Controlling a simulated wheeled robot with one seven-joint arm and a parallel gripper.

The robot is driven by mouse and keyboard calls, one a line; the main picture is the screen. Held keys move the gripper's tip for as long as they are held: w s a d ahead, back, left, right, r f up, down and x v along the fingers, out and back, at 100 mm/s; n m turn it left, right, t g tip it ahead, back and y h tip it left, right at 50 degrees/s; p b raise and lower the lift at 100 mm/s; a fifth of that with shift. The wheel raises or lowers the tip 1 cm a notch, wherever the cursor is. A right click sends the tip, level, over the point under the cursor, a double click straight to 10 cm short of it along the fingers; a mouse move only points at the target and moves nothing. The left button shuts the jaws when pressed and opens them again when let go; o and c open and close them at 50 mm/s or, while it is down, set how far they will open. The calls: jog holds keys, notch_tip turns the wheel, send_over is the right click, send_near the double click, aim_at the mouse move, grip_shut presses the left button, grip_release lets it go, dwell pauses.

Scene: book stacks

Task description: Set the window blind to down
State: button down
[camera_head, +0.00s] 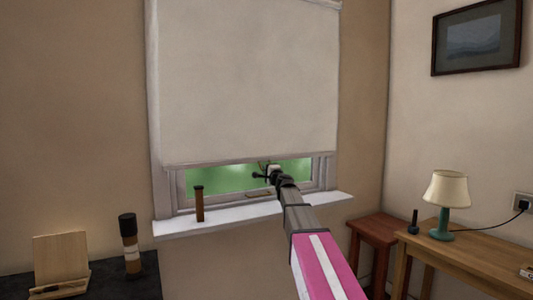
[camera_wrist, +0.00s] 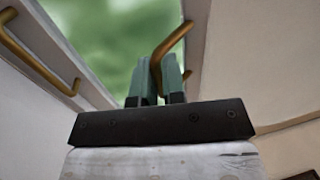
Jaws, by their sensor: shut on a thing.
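The white window blind (camera_head: 245,80) covers most of the window, and its bottom edge hangs above the sill with a strip of green showing below it. My gripper (camera_head: 265,173) is just under this bottom edge, in front of the glass. In the wrist view my gripper (camera_wrist: 158,72) has its fingers together on a bent brass handle (camera_wrist: 173,42). The handle seems to belong to the blind's bottom edge, but its mounting is partly hidden by the fingers.
A second brass handle (camera_wrist: 38,55) is fixed to the window frame. A brown cylinder (camera_head: 199,204) stands on the white sill (camera_head: 225,219). A red stool (camera_head: 377,231) and a wooden table (camera_head: 465,262) with a lamp (camera_head: 445,192) stand at right.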

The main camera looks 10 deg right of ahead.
notch_tip(320, 180, down, 9)
dwell(0.3)
jog(key=c, duration=1.3)
grip_release()
jog(key=shift+o, duration=0.2)
jog(key=shift+s, duration=0.1)
jog(key=v, duration=1)
jog(key=shift+s, duration=0.3)
jog(key=shift+d+f, duration=0.1)
